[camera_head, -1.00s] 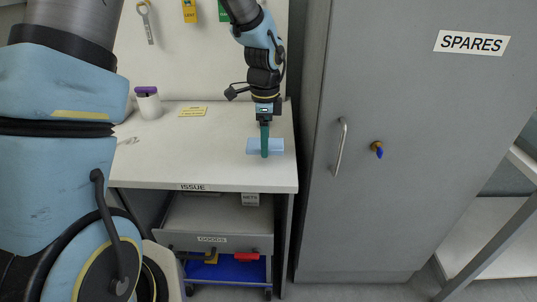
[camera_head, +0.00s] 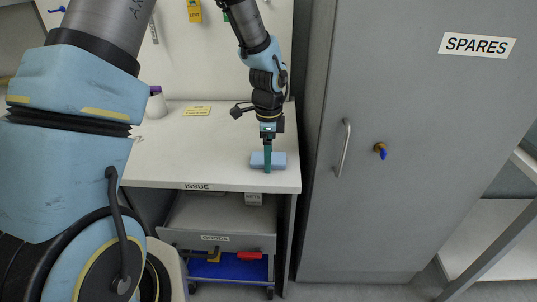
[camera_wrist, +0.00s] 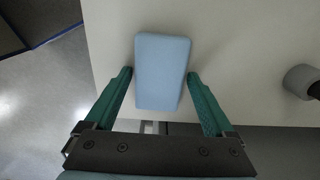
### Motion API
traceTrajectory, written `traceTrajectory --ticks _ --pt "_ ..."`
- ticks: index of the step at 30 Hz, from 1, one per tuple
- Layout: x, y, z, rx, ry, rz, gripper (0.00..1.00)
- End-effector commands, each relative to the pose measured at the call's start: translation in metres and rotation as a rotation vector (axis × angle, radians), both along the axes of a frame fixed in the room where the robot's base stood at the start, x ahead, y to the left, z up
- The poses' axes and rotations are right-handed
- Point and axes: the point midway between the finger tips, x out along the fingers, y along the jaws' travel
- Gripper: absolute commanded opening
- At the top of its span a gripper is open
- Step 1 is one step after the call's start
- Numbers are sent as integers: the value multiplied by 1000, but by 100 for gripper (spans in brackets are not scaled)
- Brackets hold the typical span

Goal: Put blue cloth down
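The blue cloth (camera_head: 279,160) is a pale blue folded block at the front right of the white bench top (camera_head: 220,145). My gripper (camera_head: 267,171) points down at it, with a green finger in front of its middle. In the wrist view the cloth (camera_wrist: 162,70) lies between the two green fingertips of my gripper (camera_wrist: 160,73), which meet its left and right edges. The cloth is at or just above the bench surface; I cannot tell whether it rests fully on it.
A grey SPARES cabinet (camera_head: 420,200) with a handle (camera_head: 343,148) stands close on the right. A yellow card (camera_head: 197,110) and a cup (camera_head: 156,105) are farther back on the bench. Below is a GOODS IN cart (camera_head: 190,238). The bench left of the cloth is clear.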

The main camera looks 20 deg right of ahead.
Motion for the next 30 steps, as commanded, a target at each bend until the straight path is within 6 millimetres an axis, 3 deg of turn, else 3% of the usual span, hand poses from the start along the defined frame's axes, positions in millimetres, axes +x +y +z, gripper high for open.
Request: traceTrajectory --ticks 13,30 --pt "0 0 8 0 1 1 100" --pt "0 0 111 -1 -2 1 100"
